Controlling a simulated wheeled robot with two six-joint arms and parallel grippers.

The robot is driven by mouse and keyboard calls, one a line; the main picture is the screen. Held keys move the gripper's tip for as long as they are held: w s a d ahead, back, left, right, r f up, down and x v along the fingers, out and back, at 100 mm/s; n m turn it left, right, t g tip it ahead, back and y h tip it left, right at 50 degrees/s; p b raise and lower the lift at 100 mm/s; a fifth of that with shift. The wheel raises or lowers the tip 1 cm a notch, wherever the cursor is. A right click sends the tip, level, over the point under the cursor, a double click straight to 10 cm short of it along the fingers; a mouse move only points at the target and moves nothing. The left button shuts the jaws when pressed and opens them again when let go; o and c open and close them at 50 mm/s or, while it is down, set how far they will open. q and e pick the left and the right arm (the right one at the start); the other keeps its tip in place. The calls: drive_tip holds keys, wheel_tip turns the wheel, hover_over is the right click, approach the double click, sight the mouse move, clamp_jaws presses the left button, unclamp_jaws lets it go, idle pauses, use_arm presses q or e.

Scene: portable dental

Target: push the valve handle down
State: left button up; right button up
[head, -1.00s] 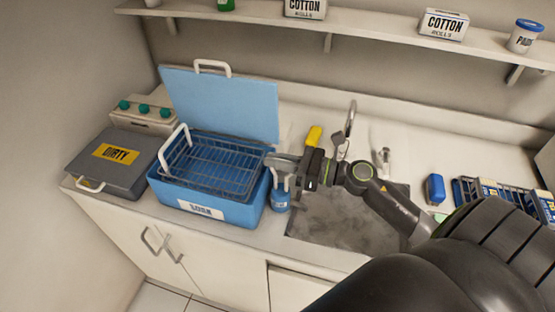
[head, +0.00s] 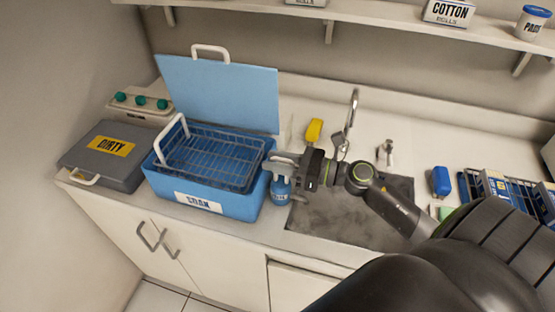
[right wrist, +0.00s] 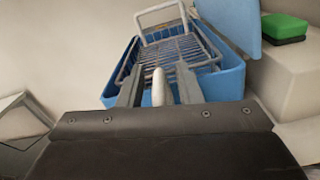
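No part is clearly recognisable as a valve handle. A pale upright bar (right wrist: 158,88) stands between the fingers of my right gripper in the right wrist view, with gaps on both sides; it may be the handle. The tub (right wrist: 232,82) also shows ahead in the wrist view. My left gripper is out of view.
A wire basket (head: 212,160) with a raised white handle sits in the tub; a blue lid (head: 222,95) stands behind. A grey dirty box (head: 85,165) is left. A sink (head: 340,222) with a tap (head: 350,115) lies under my right arm. A shelf (head: 380,30) runs above.

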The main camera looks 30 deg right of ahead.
drive_tip(key=shift+d, duration=0.1)
drive_tip(key=shift+s+d+f+b, duration=0.1)
drive_tip(key=shift+s+d+b, duration=0.25)
drive_tip(key=shift+s+b, duration=0.1)
drive_tip(key=p+v, duration=0.2)
drive_tip(key=v, duration=1.4)
drive_tip(key=shift+r, duration=0.25)
